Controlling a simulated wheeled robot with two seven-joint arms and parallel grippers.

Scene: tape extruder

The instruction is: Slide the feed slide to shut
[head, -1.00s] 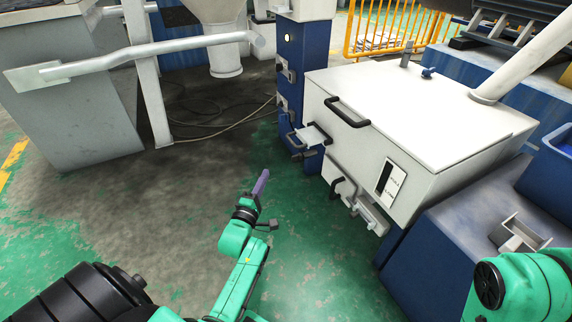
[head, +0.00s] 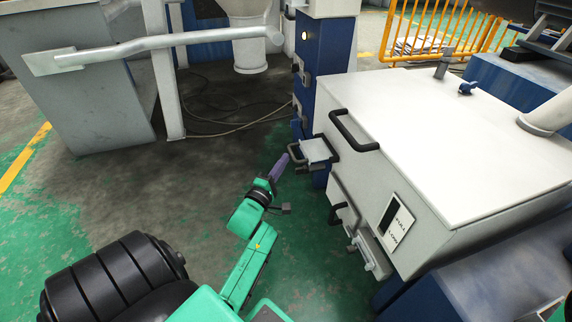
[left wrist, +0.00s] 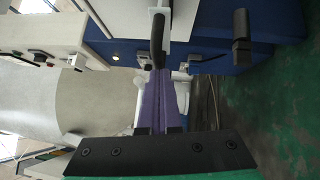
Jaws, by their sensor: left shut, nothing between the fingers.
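The feed slide (head: 316,150) looks to be the light plate with a dark loop handle that sticks out of the blue column beside the white machine box. Its black handle also shows in the left wrist view (left wrist: 157,38). My left gripper (head: 284,158), with purple fingers, is shut and empty. In the head view its fingertips are close to the left end of the handle. In the left wrist view the purple fingers (left wrist: 160,92) point at the handle and overlap its lower end; I cannot tell whether they touch. My right gripper is out of view.
The white machine box (head: 440,130) with a black top handle (head: 350,132) stands right of the slide. A lower black handle (head: 340,212) sits below it. A grey pipe rail (head: 170,48) is at the upper left.

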